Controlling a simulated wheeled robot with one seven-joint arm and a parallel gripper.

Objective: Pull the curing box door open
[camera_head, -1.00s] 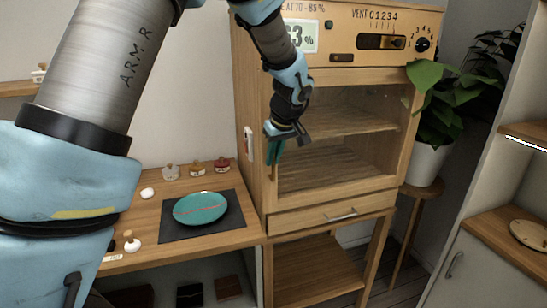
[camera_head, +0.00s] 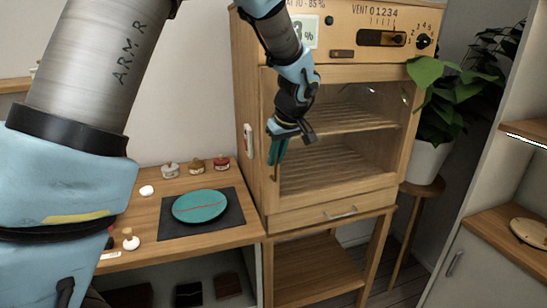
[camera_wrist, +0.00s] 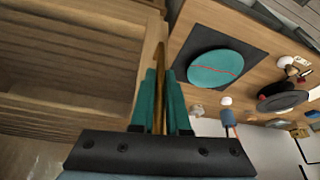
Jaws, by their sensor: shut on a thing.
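The curing box (camera_head: 330,212) is a tall wooden cabinet with a glass-fronted door (camera_head: 388,190) and slatted shelves inside. The door looks shut or nearly so; I cannot tell if there is a gap. A slim brass handle (camera_head: 275,173) runs upright at the door's left side. My gripper (camera_head: 277,160), with teal fingers, is shut on the handle. In the wrist view my gripper (camera_wrist: 160,105) has the brass handle (camera_wrist: 160,60) between its fingers, beside the wooden door frame (camera_wrist: 148,55).
A teal plate with a red seam (camera_head: 200,206) lies on a dark mat (camera_head: 228,222) on the wooden worktop left of the box. Small jars (camera_head: 197,167) stand behind it. A potted plant (camera_head: 432,150) stands close on the box's right. A drawer (camera_head: 340,212) sits below the door.

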